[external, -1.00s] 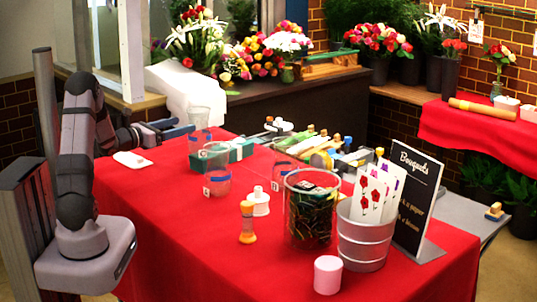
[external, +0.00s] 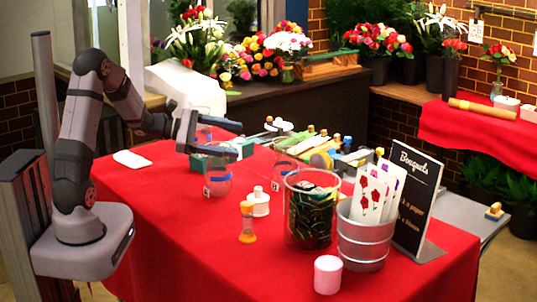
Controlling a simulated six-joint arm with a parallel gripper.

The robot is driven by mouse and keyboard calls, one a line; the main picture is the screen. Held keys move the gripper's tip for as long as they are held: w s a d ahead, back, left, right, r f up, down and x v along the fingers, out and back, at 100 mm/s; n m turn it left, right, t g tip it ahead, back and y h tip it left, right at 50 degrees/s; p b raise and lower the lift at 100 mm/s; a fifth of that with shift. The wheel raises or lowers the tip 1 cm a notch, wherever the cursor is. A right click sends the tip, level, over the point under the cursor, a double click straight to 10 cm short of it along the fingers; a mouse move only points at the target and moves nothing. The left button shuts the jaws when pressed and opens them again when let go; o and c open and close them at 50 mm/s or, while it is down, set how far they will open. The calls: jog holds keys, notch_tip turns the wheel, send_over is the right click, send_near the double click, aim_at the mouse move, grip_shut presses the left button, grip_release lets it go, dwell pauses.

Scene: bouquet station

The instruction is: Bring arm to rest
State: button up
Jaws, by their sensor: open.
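My gripper (external: 232,142) is in the external view, open and empty, above the back left part of the red table (external: 180,215). Its two fingers point to the right.
A white cloth (external: 132,159) lies at the left edge. An hourglass (external: 247,222), a white bottle (external: 260,201), a glass bin of stems (external: 308,225), a metal bucket with cards (external: 364,243), a pink cylinder (external: 327,274) and a sign (external: 417,195) stand further right. The front left of the table is clear.

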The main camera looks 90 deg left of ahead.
jog(key=w+d+f+m+g+h, duration=0.1)
jog(key=w+d+m+h, duration=0.15)
jog(key=d, duration=0.35)
jog(key=w+d+f+m+g+h+p, duration=0.1)
jog(key=d+m+h, duration=0.15)
jog(key=d, duration=0.35)
jog(key=w+d+f+m+g+h, duration=0.1)
jog(key=w+d+m+g+h, duration=0.15)
jog(key=d, duration=0.35)
jog(key=s+d+f+m+g, duration=0.2)
jog(key=d+f+m, duration=0.1)
jog(key=d, duration=0.2)
jog(key=s+d+f+m+g+b, duration=0.1)
jog(key=s+d+f+m+g, duration=0.2)
jog(key=d, duration=0.3)
jog(key=s+d+f+m+g+h+b, duration=0.1)
jog(key=s+d+f+m+g, duration=0.1)
jog(key=d+f+m, duration=0.2)
jog(key=shift+s+d+m+g, duration=0.25)
jog(key=shift+s+d, duration=0.1)
jog(key=shift+d, duration=0.3)
jog(key=s+d+f+m+g+y+b, duration=0.2)
jog(key=s+f+m+y, duration=0.4)
jog(key=m, duration=0.7)
jog(key=shift+s+d+g, duration=0.5)
jog(key=shift+s+g, duration=0.2)
jog(key=shift+s, duration=0.3)
